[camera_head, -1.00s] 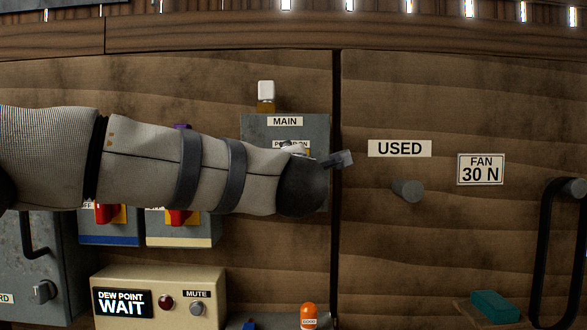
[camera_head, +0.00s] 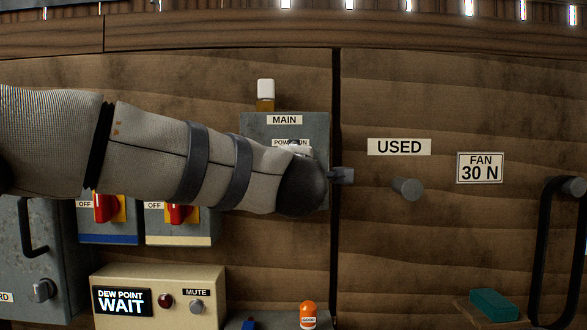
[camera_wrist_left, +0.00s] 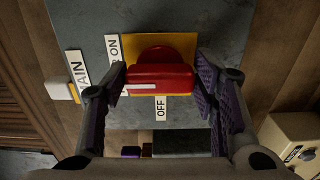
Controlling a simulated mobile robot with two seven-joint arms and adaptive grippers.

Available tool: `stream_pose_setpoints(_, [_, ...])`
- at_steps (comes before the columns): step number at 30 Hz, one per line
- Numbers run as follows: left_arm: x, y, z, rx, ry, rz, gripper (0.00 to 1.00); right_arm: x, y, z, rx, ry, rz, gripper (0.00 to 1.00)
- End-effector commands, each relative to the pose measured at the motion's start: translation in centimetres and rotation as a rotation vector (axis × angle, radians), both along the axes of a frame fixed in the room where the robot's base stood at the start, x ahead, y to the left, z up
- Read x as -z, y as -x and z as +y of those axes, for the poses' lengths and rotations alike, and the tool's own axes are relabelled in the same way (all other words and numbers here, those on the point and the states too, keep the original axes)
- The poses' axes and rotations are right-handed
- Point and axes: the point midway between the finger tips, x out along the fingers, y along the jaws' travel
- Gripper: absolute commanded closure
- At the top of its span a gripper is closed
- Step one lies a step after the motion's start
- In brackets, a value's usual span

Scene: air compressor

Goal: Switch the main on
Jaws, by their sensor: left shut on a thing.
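The grey main switch box (camera_head: 258,128) is on the wooden wall in the head view, its MAIN and POWER ON labels showing above my left arm. My left gripper is hidden there behind my wrist. In the left wrist view, the red handle (camera_wrist_left: 160,76) sits on a yellow plate (camera_wrist_left: 185,42) between the fingers of my left gripper (camera_wrist_left: 160,82), which is shut on it. The handle lies across the picture, its white mark at the end towards the ON label (camera_wrist_left: 113,47). The OFF label (camera_wrist_left: 160,108) is beside the plate. My right gripper is out of view.
Two other red switches (camera_head: 107,208) (camera_head: 178,212) marked OFF are below my arm. A cream DEW POINT WAIT box (camera_head: 215,283) is lower down. A white-capped fitting (camera_head: 265,90) is above the main box. A grey peg (camera_head: 407,188) projects to its right.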

Motion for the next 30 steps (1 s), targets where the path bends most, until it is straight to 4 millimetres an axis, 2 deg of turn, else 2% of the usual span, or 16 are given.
stream_pose_setpoints(5, [-0.1, 0.0, 0.0, -0.001, -0.005, -0.003, 0.75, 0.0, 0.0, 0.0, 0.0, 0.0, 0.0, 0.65])
stream_pose_setpoints(6, [-0.1, 0.0, 0.0, -0.001, -0.006, -0.003, 0.38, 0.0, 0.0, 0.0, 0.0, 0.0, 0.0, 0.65])
stream_pose_setpoints(8, [-0.1, 0.0, 0.0, -0.001, -0.005, -0.003, 0.27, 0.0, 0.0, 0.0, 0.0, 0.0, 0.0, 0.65])
stream_pose_setpoints(16, [0.0, 0.0, 0.0, -0.001, -0.002, -0.001, 0.27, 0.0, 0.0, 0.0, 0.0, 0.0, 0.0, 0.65])
stream_pose_setpoints(19, [-0.1, 0.8, 0.0, 0.0, -0.002, -0.002, 0.27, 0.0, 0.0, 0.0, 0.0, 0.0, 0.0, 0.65])
stream_pose_setpoints(30, [-0.1, 9.9, 0.0, 0.001, -0.004, -0.003, 0.27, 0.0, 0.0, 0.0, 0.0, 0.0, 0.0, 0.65])
